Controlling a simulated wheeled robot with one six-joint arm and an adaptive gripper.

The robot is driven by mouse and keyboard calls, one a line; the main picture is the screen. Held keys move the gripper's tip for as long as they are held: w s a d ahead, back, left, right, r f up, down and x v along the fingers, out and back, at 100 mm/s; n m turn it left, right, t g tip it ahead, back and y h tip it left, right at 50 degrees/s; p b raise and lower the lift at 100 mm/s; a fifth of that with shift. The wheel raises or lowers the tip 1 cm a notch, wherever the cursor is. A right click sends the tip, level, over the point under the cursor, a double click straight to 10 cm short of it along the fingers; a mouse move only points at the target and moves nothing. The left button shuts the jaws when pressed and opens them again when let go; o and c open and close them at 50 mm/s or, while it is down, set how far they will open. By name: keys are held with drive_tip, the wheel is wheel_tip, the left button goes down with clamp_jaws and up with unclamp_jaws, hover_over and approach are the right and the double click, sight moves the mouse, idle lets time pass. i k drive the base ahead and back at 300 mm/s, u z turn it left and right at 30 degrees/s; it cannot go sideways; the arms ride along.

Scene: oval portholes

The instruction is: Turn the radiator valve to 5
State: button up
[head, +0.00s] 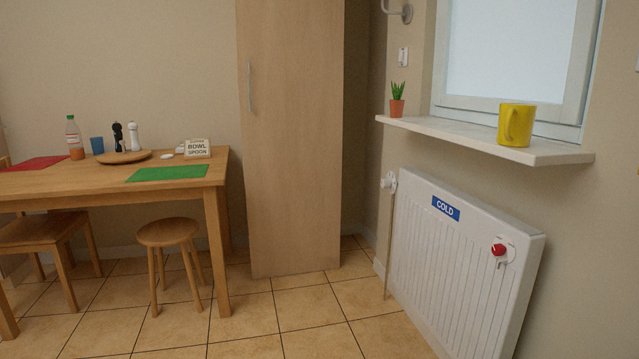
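A white radiator (430,262) stands against the wall at the right, under the window sill. A white valve head (389,181) sticks out at its upper left corner, above a thin vertical pipe. A red round knob (498,249) on a white plate is on the radiator's front, near its upper right. Any numbers on the valve head or the knob are too small to read. A blue label (446,208) reading "COLD" is on the radiator's front. My gripper is not in view.
A window sill (480,138) juts out above the radiator, with a yellow mug (515,125) and a potted plant (397,100). A tall wooden cabinet (295,140) stands left of it. A wooden table (90,183) and a stool (167,232) are at left. Tiled floor (300,315) before the cabinet is clear.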

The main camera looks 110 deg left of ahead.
sight(385, 182)
drive_tip(key=u, duration=3.5)
drive_tip(key=i, duration=0.45)
drive_tip(key=u, duration=1)
drive_tip(key=i, duration=1.65)
drive_tip(key=z, duration=0.45)
drive_tip(key=i, duration=1.3)
drive_tip(key=z, duration=0.75)
